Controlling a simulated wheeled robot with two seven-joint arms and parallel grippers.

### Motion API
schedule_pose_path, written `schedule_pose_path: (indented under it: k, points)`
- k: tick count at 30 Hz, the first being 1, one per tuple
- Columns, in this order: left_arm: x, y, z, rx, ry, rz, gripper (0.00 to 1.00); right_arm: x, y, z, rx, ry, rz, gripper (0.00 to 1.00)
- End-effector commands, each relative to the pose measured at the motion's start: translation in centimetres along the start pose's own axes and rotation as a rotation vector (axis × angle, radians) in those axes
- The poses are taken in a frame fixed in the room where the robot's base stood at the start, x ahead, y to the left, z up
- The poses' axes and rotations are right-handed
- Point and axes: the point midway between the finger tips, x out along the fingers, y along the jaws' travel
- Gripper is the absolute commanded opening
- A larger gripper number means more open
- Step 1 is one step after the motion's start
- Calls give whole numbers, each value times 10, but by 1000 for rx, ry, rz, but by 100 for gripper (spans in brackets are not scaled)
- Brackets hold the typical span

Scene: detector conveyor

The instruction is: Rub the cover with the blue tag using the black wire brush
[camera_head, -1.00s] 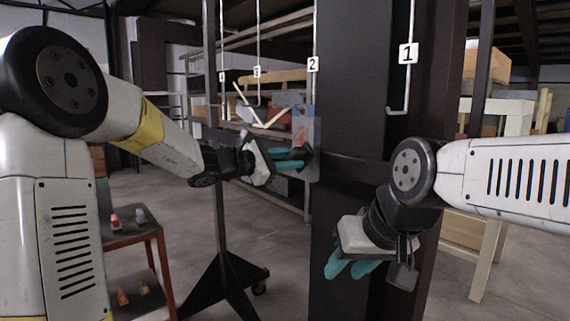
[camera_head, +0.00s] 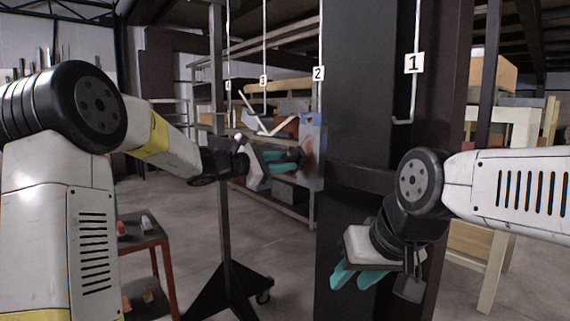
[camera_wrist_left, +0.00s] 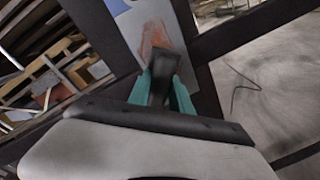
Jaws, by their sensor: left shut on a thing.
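My left gripper (camera_head: 287,160) has teal fingers shut on the black wire brush (camera_wrist_left: 159,84). The brush points at a grey-blue cover (camera_head: 311,130) with a rusty orange patch, fixed on the dark post. In the left wrist view the cover (camera_wrist_left: 182,62) lies just beyond the brush, and the brush head overlaps the lower edge of the rusty patch (camera_wrist_left: 155,36). I cannot tell whether it touches. A blue spot (camera_wrist_left: 118,6) shows at the cover's top; I cannot tell if it is the tag. My right gripper (camera_head: 357,276) hangs low, its fingers apart and empty.
The dark steel post (camera_head: 350,110) stands between my arms. Hooks with number tags, such as tag 1 (camera_head: 414,63) and tag 2 (camera_head: 318,73), hang overhead. A small cart (camera_head: 142,232) holds several small items at the left. Shelving stands behind.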

Motion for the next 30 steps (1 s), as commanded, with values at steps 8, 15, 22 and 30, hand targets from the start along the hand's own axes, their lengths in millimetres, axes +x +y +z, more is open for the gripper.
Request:
schedule_pose_path:
  k: [8, 15, 22, 30]
  points:
    - [0, 17, -16, 0, -1, 1, 0, 0, 0, 0, 0, 0, 0, 36]
    - [0, 22, -16, 1, -1, 1, 0, 0, 0, 0, 0, 0, 0, 36]
    - [-1, 32, -4, 2, -3, 1, 0, 0, 0, 0, 0, 0, 0, 36]
    - [-1, 23, 7, 1, -2, -1, 0, 0, 0, 0, 0, 0, 0, 36]
